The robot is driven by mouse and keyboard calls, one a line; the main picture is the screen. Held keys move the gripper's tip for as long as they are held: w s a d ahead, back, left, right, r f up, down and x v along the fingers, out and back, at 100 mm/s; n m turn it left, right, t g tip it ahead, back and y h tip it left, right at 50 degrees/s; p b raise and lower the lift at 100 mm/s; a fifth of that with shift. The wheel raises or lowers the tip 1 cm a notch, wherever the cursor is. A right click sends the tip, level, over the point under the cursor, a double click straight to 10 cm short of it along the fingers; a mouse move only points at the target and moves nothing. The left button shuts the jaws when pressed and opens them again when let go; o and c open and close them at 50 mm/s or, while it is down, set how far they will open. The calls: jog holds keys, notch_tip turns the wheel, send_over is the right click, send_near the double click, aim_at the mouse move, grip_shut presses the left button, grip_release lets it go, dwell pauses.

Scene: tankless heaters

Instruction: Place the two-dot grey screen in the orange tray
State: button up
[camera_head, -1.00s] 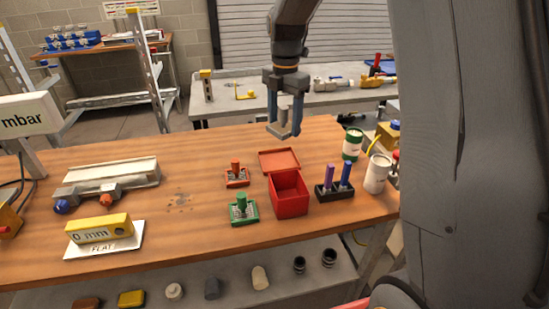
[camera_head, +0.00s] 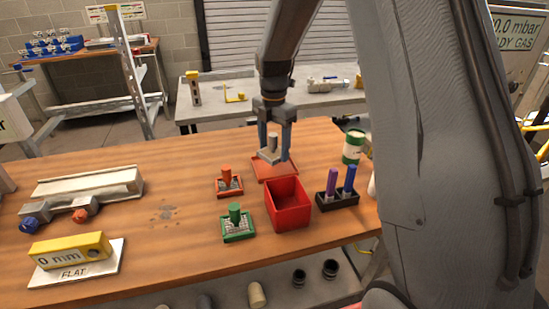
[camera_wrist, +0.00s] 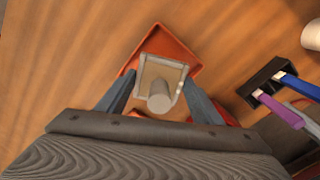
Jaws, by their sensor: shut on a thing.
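My gripper (camera_head: 274,143) is shut on a small grey screen (camera_head: 270,157), a square frame with an upright grey knob. The wrist view shows the same grey screen (camera_wrist: 148,68) between my two fingers, with its knob towards me. No dots can be made out on it. The shallow orange tray (camera_head: 262,174) lies on the wooden table behind a red box. In the wrist view, the orange tray (camera_wrist: 185,52) is directly beneath the screen, its rim showing around it. I cannot tell whether the screen touches the tray.
The open red box (camera_head: 289,211) stands in front of the tray. An orange screen (camera_head: 229,184) and a green screen (camera_head: 238,227) sit to the left. A black holder (camera_head: 337,201) with purple and blue pens and a green-and-white can (camera_head: 353,146) stand to the right.

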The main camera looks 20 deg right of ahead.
aim_at(274, 134)
jog(key=shift+f+p, duration=0.45)
jog(key=shift+f, duration=1.7)
jog(key=shift+f, duration=0.15)
jog(key=o, duration=0.9)
notch_tip(274, 134, up, 12)
jog(key=b, duration=0.2)
jog(key=shift+b, duration=0.4)
